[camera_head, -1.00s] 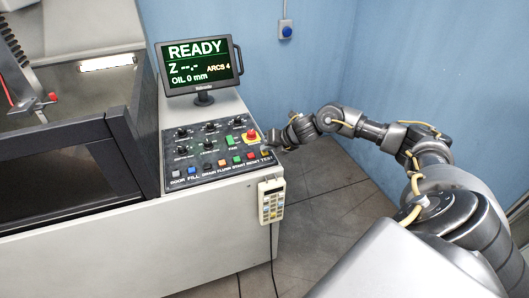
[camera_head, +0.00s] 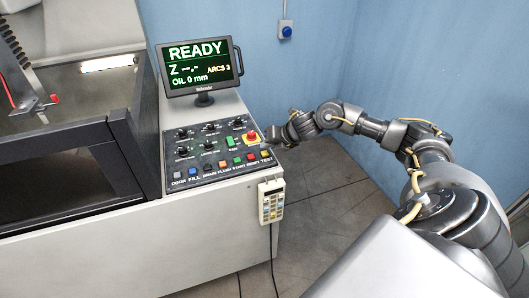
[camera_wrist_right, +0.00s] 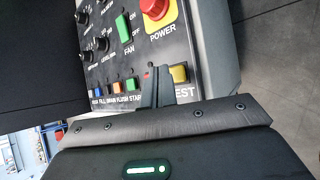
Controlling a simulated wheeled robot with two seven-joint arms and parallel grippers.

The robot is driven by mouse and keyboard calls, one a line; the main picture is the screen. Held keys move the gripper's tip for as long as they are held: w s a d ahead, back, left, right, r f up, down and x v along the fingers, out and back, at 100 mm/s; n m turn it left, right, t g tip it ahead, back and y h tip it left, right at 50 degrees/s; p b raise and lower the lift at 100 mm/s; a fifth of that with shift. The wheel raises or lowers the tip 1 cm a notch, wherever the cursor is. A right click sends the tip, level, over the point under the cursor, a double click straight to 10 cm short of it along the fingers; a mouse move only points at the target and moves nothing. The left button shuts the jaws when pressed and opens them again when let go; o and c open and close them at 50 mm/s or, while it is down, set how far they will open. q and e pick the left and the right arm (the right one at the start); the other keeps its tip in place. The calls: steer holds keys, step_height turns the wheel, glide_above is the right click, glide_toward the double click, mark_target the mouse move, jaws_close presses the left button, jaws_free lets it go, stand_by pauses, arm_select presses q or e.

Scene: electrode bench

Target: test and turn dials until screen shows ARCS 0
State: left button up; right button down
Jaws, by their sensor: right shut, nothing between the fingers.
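The screen (camera_head: 200,68) reads READY, Z --.-, ARCS 3 and OIL 0 mm. The control panel (camera_head: 222,166) below it carries black dials in two rows, among them an upper left dial (camera_head: 182,133) and an upper right dial (camera_head: 238,121). The wrist view also shows a dial (camera_wrist_right: 101,45). The yellow TEST button (camera_head: 265,154) is at the right end of the button row and shows in the wrist view (camera_wrist_right: 180,73). My right gripper (camera_head: 271,136) is shut and empty, its fingers (camera_wrist_right: 156,84) beside the TEST button. My left gripper is out of view.
A red knob on a yellow POWER base (camera_head: 252,137) and a green FAN switch (camera_head: 229,142) are close to my right gripper. A keypad (camera_head: 271,201) hangs on the cabinet front. The tank (camera_head: 60,145) is at left. Floor at right is free.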

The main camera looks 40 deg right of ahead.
mark_target(267, 154)
step_height(267, 154, up, 6)
steer(key=p, duration=0.4)
stand_by(0.7)
